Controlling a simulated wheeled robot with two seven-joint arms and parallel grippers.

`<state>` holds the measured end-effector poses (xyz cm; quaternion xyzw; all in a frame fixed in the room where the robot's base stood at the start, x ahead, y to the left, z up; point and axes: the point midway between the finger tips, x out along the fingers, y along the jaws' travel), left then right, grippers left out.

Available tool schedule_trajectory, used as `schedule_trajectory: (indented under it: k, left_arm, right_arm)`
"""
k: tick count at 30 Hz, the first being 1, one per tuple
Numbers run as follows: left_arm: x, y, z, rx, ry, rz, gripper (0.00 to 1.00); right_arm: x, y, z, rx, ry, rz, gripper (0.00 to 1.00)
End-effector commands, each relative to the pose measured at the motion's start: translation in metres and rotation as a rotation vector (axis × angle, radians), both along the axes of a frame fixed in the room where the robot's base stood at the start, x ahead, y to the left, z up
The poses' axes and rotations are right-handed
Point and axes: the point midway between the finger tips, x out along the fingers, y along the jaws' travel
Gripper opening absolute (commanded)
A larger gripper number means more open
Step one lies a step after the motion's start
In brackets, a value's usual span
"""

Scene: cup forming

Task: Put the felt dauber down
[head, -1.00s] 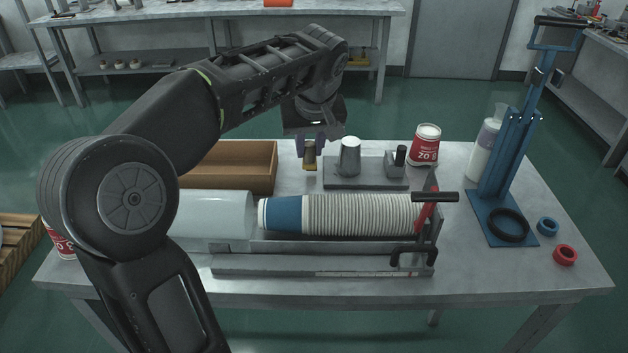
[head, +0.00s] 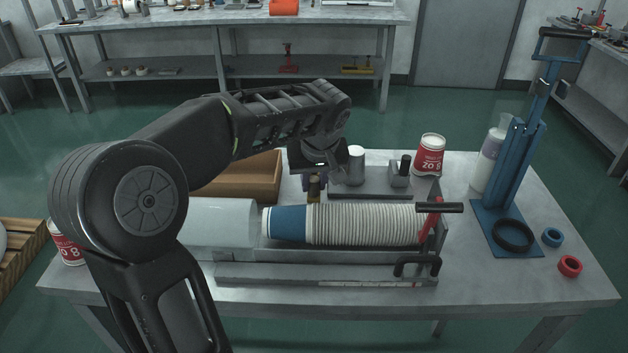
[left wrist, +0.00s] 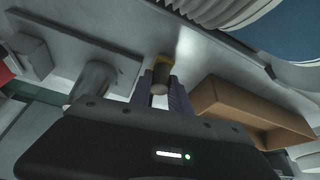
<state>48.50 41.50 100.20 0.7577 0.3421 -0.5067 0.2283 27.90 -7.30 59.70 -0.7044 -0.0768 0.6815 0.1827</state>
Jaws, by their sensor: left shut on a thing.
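The felt dauber (head: 314,189) is a small olive-brown cylinder. My left gripper (head: 314,182) is shut on it, low over the table behind the cup stack. In the left wrist view the dauber (left wrist: 160,76) sits between the two purple fingers (left wrist: 161,92), with a yellow-orange piece around its far end. I cannot tell whether the dauber touches the table. My right gripper is not in view.
A grey fixture with a metal cone (head: 356,164) stands just right of the gripper. A brown open tray (head: 262,192) is to the left. The cup stack (head: 365,223) lies in front in its trough. A red-labelled cup (head: 430,155) and blue press (head: 514,180) stand further right.

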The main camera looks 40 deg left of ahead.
Motion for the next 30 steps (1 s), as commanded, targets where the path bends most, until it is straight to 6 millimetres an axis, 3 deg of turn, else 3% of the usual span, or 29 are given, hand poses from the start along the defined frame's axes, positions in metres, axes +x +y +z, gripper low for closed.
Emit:
schedule_trajectory:
  k: [7, 8, 15, 23, 30]
  left_arm:
    - [0.000, 0.000, -0.005, 0.000, -0.001, 0.000, 0.00]
    - [0.000, 0.000, -0.003, 0.000, -0.001, 0.000, 0.25]
    - [0.000, 0.000, -0.002, 0.000, 0.000, 0.000, 0.44]
    - [0.000, 0.000, -0.001, -0.001, -0.001, 0.000, 0.44]
    - [-0.003, -0.004, 0.015, 0.000, -0.004, 0.000, 0.44]
  right_arm:
    - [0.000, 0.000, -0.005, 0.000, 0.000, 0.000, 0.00]
    - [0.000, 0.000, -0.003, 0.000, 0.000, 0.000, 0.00]
    - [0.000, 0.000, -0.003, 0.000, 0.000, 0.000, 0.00]
    - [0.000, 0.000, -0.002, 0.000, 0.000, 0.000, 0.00]
    - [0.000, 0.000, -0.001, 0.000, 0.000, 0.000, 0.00]
